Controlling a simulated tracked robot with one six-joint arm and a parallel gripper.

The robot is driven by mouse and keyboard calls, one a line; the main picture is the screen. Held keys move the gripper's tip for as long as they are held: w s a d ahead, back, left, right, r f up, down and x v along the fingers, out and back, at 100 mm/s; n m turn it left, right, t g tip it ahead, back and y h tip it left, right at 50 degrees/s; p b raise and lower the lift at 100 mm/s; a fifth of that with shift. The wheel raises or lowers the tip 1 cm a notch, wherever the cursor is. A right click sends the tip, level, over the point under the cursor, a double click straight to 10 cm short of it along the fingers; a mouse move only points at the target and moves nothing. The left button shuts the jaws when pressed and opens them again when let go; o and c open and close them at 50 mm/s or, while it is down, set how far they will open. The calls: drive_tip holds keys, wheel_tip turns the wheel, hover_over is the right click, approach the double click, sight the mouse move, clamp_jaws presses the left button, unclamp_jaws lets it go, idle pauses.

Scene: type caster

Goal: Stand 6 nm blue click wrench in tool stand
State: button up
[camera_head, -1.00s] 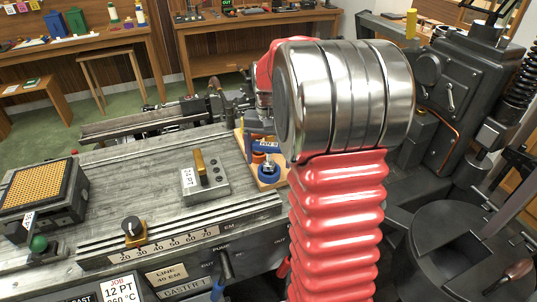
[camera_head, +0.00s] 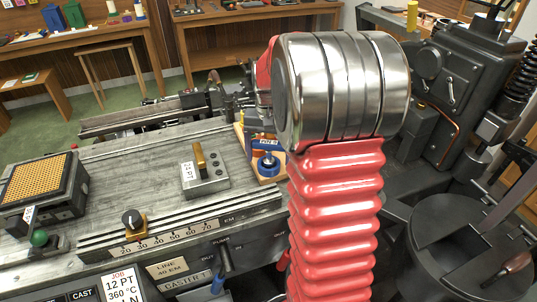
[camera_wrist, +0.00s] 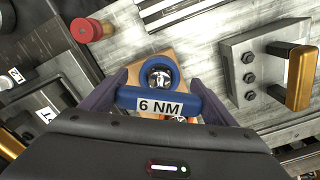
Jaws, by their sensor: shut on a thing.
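My gripper (camera_wrist: 160,94) is shut on the blue click wrench (camera_wrist: 130,97), which lies crosswise between the two dark fingers with its "6 NM" label facing the wrist camera. In the head view a small part of the wrench (camera_head: 264,138) shows left of my arm. A blue ring with a shiny metal centre (camera_wrist: 160,62) is over the wood, just past the wrench. I cannot tell how far apart they are.
A grey block with a brass handle (camera_head: 203,173) stands left of the stand. A knob on a brass base (camera_head: 133,222) is near the bench's front scale. A red cylinder (camera_wrist: 86,30) is up left in the wrist view.

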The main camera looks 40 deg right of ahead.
drive_tip(key=shift+f, duration=0.25)
drive_tip(key=o, duration=1.5)
drive_tip(key=shift+r, duration=0.1)
wheel_tip(320, 180, up, 14)
drive_tip(key=shift+f, duration=0.2)
